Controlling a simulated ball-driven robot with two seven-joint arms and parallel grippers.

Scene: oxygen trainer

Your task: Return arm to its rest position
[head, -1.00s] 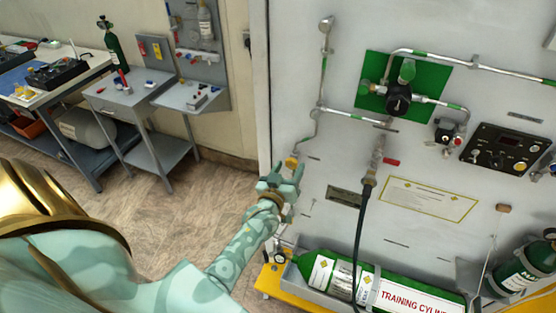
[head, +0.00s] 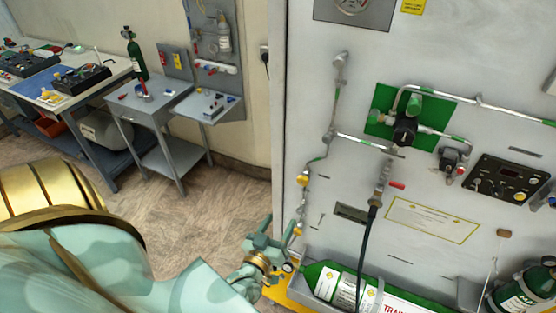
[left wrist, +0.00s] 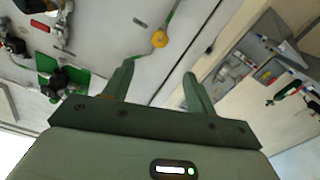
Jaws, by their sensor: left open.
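My left arm comes in from the lower left in the head view. Its teal left gripper (head: 281,229) is low by the left edge of the white oxygen panel (head: 330,235), above the green training cylinder's left end. The left wrist view shows the gripper's two fingers (left wrist: 158,68) spread apart with nothing between them. A yellow knob (head: 303,180) on the panel's left pipe is above the gripper and apart from it in the head view. It also shows beyond the fingers in the left wrist view (left wrist: 159,40). My right gripper is in neither view.
The green training cylinder (head: 322,282) lies in a tray at the panel's foot. A black hose (head: 366,240) hangs down the panel. A green regulator plate (head: 380,123) is higher up. A grey side table (head: 150,100) and workbench stand back left. Open floor (head: 200,215) lies between.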

